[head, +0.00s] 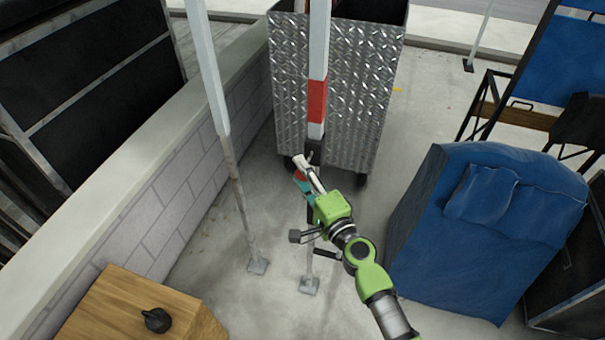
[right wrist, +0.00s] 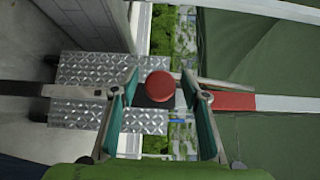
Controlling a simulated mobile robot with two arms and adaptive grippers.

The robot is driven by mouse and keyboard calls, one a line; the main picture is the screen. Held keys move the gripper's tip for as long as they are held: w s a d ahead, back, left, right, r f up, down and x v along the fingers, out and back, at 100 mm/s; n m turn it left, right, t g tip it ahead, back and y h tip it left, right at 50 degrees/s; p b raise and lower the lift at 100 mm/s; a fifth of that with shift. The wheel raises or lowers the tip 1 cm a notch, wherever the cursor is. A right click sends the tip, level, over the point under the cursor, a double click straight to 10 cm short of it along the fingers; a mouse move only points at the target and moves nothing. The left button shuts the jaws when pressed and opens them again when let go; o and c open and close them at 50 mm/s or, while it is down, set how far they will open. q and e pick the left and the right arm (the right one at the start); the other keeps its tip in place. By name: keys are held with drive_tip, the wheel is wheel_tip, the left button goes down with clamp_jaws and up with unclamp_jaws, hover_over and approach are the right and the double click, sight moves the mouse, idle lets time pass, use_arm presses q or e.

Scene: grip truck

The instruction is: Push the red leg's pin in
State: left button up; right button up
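The leg with the red band (head: 316,102) is a white upper tube over a thinner grey lower pole, standing in front of the metal cart. It also shows lying sideways across the right wrist view, with its red band (right wrist: 232,101) right of centre. The round red pin head (right wrist: 160,86) sits on a dark fitting on this leg. In the head view the pin (head: 299,175) is partly hidden by my gripper. My right gripper (head: 306,180) is at the fitting. Its teal-padded fingers (right wrist: 161,94) are apart, one on each side of the pin; contact is unclear. My left gripper is out of view.
A second white leg (head: 207,70) stands to the left by the low block wall (head: 170,185). A diamond-plate cart (head: 365,90) is behind the red leg. A blue covered item (head: 480,230) stands right, and a wooden box (head: 120,310) front left. Bare concrete lies between.

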sight(309, 160)
clamp_jaws()
drive_tip(key=w, duration=0.2)
drive_tip(key=w+d+b, duration=0.1)
drive_tip(key=w, duration=0.1)
drive_tip(key=shift+w+d, duration=0.1)
drive_tip(key=shift+d, duration=0.1)
drive_tip(key=shift+w+d+b, duration=0.15)
drive_tip(key=shift+w+b, duration=0.1)
drive_tip(key=shift+b, duration=0.05)
drive_tip(key=shift+r, duration=0.1)
drive_tip(key=shift+o, duration=0.2)
unclamp_jaws()
drive_tip(key=shift+o, duration=0.2)
drive_tip(key=shift+w, duration=0.1)
